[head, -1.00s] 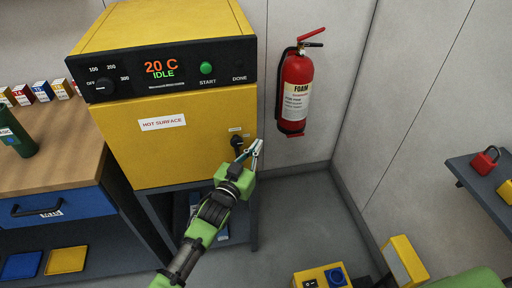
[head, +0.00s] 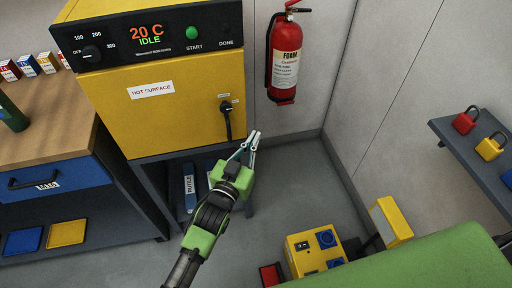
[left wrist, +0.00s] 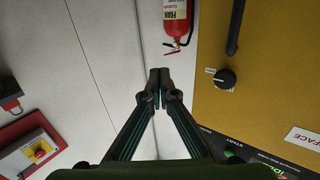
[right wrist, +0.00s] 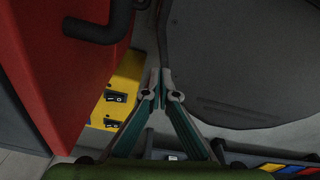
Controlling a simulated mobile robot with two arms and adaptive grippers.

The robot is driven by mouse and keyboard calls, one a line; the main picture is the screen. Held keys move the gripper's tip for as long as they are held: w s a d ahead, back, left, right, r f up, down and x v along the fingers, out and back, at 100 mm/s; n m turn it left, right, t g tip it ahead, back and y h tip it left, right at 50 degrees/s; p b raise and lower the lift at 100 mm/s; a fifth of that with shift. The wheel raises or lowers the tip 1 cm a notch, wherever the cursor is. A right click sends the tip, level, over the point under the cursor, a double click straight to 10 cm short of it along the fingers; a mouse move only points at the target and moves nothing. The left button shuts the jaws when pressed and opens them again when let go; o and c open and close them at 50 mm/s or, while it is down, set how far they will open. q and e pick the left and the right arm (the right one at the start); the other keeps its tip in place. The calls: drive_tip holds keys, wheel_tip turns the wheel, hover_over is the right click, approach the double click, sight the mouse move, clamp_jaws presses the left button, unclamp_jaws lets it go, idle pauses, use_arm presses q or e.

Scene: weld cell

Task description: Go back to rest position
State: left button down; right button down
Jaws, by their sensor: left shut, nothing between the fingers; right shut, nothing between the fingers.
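My left gripper (head: 250,140) is in front of the lower right corner of the yellow oven (head: 165,105), apart from its black door handle (head: 227,120). Its fingers meet at the tips with nothing between them, as the left wrist view (left wrist: 158,78) shows. My right gripper is not visible in the head view. In the right wrist view my right gripper (right wrist: 160,80) is shut and empty, with a red surface (right wrist: 40,60) to its left and a large dark grey rounded surface (right wrist: 245,60) beyond it.
A red fire extinguisher (head: 286,60) hangs on the wall right of the oven. A yellow box with a blue socket (head: 315,252) stands at the lower right. A shelf (head: 470,160) holds padlocks at the right. The workbench (head: 50,125) is at the left. Floor shows between.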

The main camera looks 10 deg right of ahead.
use_arm(q)
drive_tip(key=s+a+f+n+g+y, duration=0.15)
drive_tip(key=s+a+f, duration=0.4)
drive_tip(key=f, duration=0.75)
drive_tip(key=s+a+f+g+y, duration=0.3)
drive_tip(key=s+a+f, duration=0.3)
drive_tip(key=f, duration=0.6)
drive_tip(key=s+a+f+n+g+y, duration=0.1)
drive_tip(key=s+a+f+g+y, duration=0.2)
drive_tip(key=a+f, duration=0.7)
drive_tip(key=s+a+f+g+y, duration=0.1)
drive_tip(key=s+a+f, duration=0.4)
drive_tip(key=s, duration=0.6)
drive_tip(key=s+a+f+n+g+y, duration=0.1)
drive_tip(key=s+a+f+g, duration=0.2)
drive_tip(key=s+f, duration=0.4)
drive_tip(key=s+a+f+n+g+y, duration=0.1)
drive_tip(key=s+a+f, duration=0.5)
drive_tip(key=s, duration=0.9)
drive_tip(key=shift+s+a+f+g, duration=0.25)
drive_tip(key=shift+a+g, duration=0.1)
drive_tip(key=shift+g, duration=0.2)
use_arm(e)
drive_tip(key=shift+s+f, duration=0.1)
drive_tip(key=shift+s, duration=0.4)
